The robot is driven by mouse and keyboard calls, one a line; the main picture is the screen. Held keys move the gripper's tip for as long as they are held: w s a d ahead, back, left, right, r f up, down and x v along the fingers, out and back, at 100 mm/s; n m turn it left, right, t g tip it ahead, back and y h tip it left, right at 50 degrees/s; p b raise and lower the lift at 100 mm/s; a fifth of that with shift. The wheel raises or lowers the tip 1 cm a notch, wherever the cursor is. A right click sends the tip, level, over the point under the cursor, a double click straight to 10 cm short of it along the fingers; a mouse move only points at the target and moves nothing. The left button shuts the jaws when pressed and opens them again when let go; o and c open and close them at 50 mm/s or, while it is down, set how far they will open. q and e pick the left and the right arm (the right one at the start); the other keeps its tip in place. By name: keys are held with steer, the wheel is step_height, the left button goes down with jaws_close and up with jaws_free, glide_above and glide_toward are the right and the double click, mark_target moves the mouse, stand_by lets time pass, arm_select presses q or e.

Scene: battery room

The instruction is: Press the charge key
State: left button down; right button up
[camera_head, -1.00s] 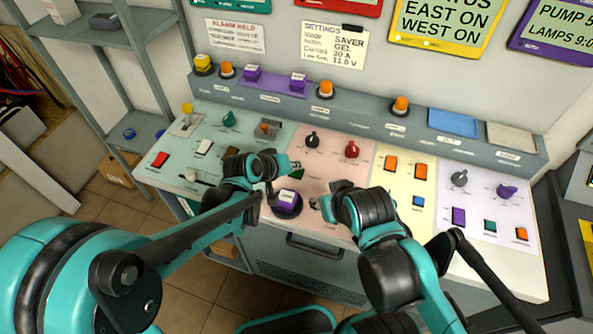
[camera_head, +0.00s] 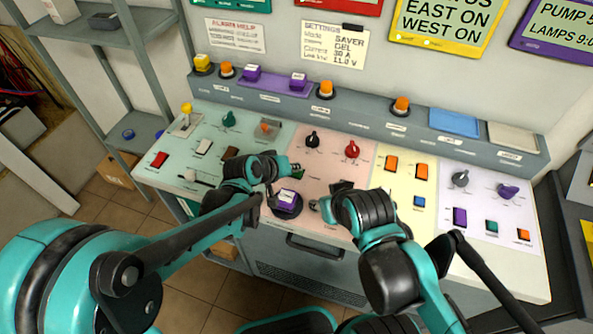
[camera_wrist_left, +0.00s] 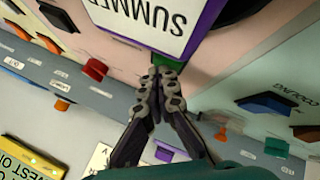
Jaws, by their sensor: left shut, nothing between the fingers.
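The control desk has several keys, and I cannot read any label as charge. A small green key (camera_head: 301,175) is on the pink panel, mostly hidden by my left gripper (camera_head: 295,168). In the left wrist view the green key (camera_wrist_left: 167,60) shows just beyond the fingertips of that gripper (camera_wrist_left: 165,75). The fingers are shut and empty; I cannot tell whether they touch the key. My right gripper (camera_head: 318,204) is low over the front of the pink panel; its fingers are too small and dark to judge.
A round black knob with a purple, white-labelled cap (camera_head: 288,197) stands close in front of the left gripper; its cap reads SUMMER in the wrist view (camera_wrist_left: 150,22). Black (camera_head: 312,139) and red (camera_head: 352,149) rotary knobs stand behind. Orange keys (camera_head: 391,163) are to the right.

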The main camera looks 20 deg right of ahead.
arm_select(q)
steer(key=shift+r, duration=0.1)
arm_select(e)
steer(key=shift+r, duration=0.1)
arm_select(q)
steer(key=shift+r+p, duration=0.65)
steer(key=shift+r, duration=0.1)
arm_select(e)
steer(key=shift+r, duration=0.6)
arm_select(q)
step_height(320, 180, up, 5)
steer(key=p, duration=0.4)
arm_select(e)
step_height(320, 180, up, 4)
steer(key=shift+f, duration=0.1)
